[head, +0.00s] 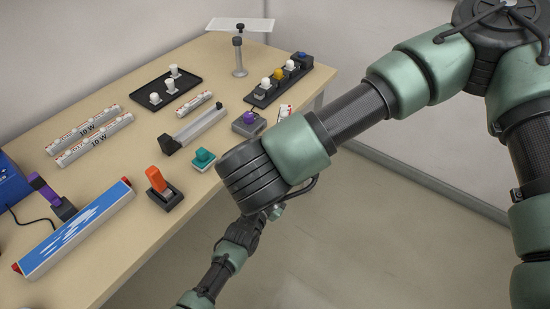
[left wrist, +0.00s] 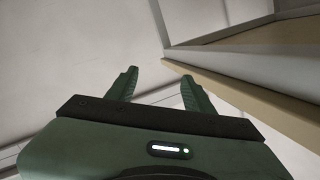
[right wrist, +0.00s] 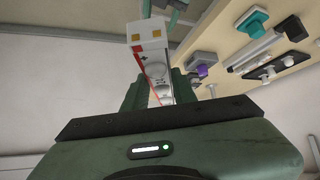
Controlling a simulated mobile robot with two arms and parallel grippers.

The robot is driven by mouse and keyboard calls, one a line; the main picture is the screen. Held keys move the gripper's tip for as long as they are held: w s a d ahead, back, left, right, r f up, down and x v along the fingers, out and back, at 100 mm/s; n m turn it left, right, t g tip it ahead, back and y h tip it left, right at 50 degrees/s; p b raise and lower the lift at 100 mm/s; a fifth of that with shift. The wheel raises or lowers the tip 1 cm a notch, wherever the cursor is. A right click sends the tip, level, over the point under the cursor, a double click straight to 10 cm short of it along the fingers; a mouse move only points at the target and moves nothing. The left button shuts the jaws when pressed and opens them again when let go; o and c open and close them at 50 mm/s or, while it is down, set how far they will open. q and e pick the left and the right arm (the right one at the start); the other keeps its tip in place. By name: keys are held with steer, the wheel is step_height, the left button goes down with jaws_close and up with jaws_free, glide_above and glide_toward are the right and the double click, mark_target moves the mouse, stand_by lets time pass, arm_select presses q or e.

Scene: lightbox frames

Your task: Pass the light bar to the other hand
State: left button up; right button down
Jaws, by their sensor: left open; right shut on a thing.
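A light bar (right wrist: 152,50) shows in the right wrist view, white with red marks and a square end with two yellow contacts. My right gripper (right wrist: 160,88) is shut on it, and the bar points up and away from the palm. My left gripper (left wrist: 160,73) is open and empty in the left wrist view, facing a plain pale wall. In the head view my large arm hides much of the grippers. A small white-and-red piece (head: 285,111) shows past that arm; I cannot tell if it is the held bar. Green parts at the right wrist view's top are unclear.
The wooden table (head: 125,95) bears two "10 W" tubes (head: 95,138), a blue light box (head: 75,235), an orange switch (head: 158,180), a teal button (head: 203,158), a black tray (head: 185,95) and a knob strip (head: 265,98). The floor right of it is clear.

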arm_select(q)
steer(key=s+a+f+n+g+y, duration=0.2)
steer(key=s+a+f, duration=0.3)
steer(key=s+f, duration=0.3)
steer(key=s+a+f+n+g+y, duration=0.15)
steer(key=s+a+f, duration=0.3)
steer(key=f, duration=0.65)
steer(key=s+a+f+n+g+y, duration=0.1)
steer(key=s+a+f+g, duration=0.25)
steer(key=s+f, duration=0.45)
steer(key=s+a+f+n+g+y, duration=0.1)
steer(key=s+a+f, duration=0.3)
steer(key=s, duration=0.6)
steer(key=s+a+f+n+g+y, duration=0.1)
steer(key=s+a+f, duration=0.4)
steer(key=s, duration=0.6)
steer(key=s+a+f+n+g+y, duration=0.1)
steer(key=s+a+f+n+g, duration=0.1)
steer(key=s+a+f+g, duration=0.2)
steer(key=s+a+f, duration=0.1)
steer(key=s+a, duration=0.2)
steer(key=s, duration=0.4)
steer(key=shift+g, duration=0.3)
